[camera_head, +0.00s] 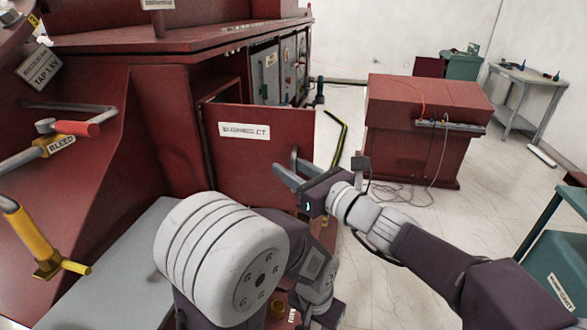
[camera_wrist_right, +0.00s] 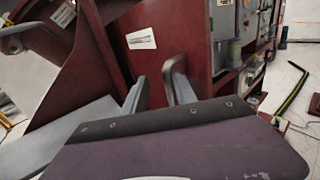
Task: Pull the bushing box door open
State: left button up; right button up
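The bushing box door (camera_head: 265,165) is a flat dark-red panel with a white CT label. It stands ajar, with a dark gap behind its upper edge. The door also shows in the right wrist view (camera_wrist_right: 189,50). A grey bar handle (camera_head: 294,156) sits near its right edge. My right gripper (camera_head: 292,172) is at the handle, fingers toward the door. In the right wrist view, red door shows between the two grey upright parts, so the fingers look apart. Whether they touch the handle (camera_wrist_right: 178,78) is unclear. My left gripper is out of view.
Grey panels (camera_head: 265,75) stand inside the red transformer behind the door. A BLEED valve handle (camera_head: 62,142) and yellow lever (camera_head: 35,240) stick out at left. A red cabinet (camera_head: 425,110) with cables stands at right, and a teal cart (camera_head: 555,255) nearer. Floor between is mostly open.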

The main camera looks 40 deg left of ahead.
jog(key=shift+w+d+f+b, duration=0.15)
jog(key=shift+d+b, duration=0.15)
jog(key=shift+d, duration=0.45)
jog(key=b+v, duration=0.2)
jog(key=v, duration=0.6)
